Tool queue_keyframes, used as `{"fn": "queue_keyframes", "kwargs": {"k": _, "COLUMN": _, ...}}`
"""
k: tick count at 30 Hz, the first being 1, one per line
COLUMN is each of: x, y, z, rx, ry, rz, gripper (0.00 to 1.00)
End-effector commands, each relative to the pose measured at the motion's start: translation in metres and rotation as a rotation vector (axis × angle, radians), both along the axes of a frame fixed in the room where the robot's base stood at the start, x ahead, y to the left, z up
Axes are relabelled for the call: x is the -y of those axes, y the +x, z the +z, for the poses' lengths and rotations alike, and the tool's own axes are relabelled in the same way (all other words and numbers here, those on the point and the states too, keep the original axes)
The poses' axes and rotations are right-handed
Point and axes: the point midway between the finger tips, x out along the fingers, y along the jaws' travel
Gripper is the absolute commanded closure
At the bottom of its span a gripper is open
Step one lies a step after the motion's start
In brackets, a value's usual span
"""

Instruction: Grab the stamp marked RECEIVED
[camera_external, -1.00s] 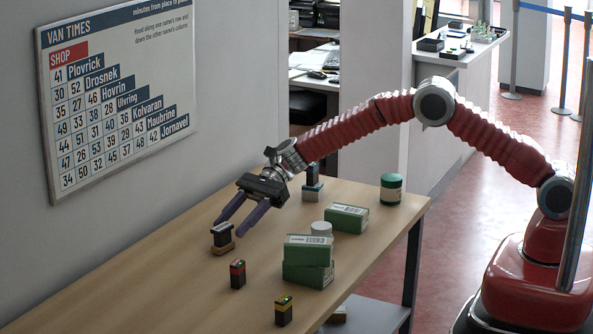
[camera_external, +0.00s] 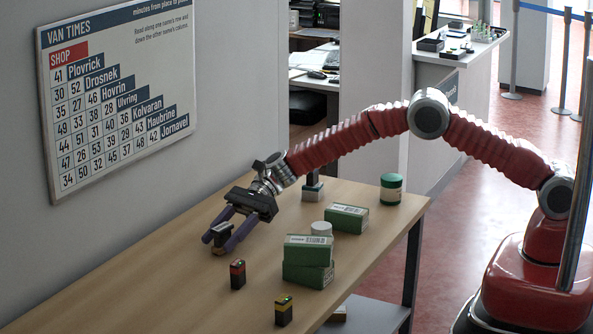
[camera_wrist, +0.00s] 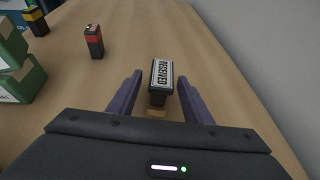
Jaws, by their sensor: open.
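In the external view my gripper (camera_external: 218,243) reaches down to the counter around the stamp (camera_external: 219,239), which the fingers partly hide.
A red-banded stamp (camera_external: 237,274) and a yellow-banded stamp (camera_external: 283,310) stand toward the front. Stacked green boxes (camera_external: 307,262), another green box (camera_external: 346,218), a white-lidded jar (camera_external: 321,229) and a green tin (camera_external: 391,189) stand to the right. Another stamp (camera_external: 313,190) stands behind.

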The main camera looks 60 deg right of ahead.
Motion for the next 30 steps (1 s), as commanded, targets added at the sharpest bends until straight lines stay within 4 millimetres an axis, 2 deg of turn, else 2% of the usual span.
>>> {"fn": "queue_keyframes", "kwargs": {"k": 6, "x": 0.0003, "y": 0.0001, "z": 0.0001, "rx": 0.0, "ry": 0.0, "rz": 0.0, "gripper": 0.56}}
{"fn": "queue_keyframes", "kwargs": {"k": 24, "x": 0.0003, "y": 0.0001, "z": 0.0002, "rx": 0.0, "ry": 0.0, "rz": 0.0, "gripper": 0.98}}
{"fn": "queue_keyframes", "kwargs": {"k": 30, "x": 0.0003, "y": 0.0002, "z": 0.0004, "rx": 0.0, "ry": 0.0, "rz": 0.0, "gripper": 0.99}}
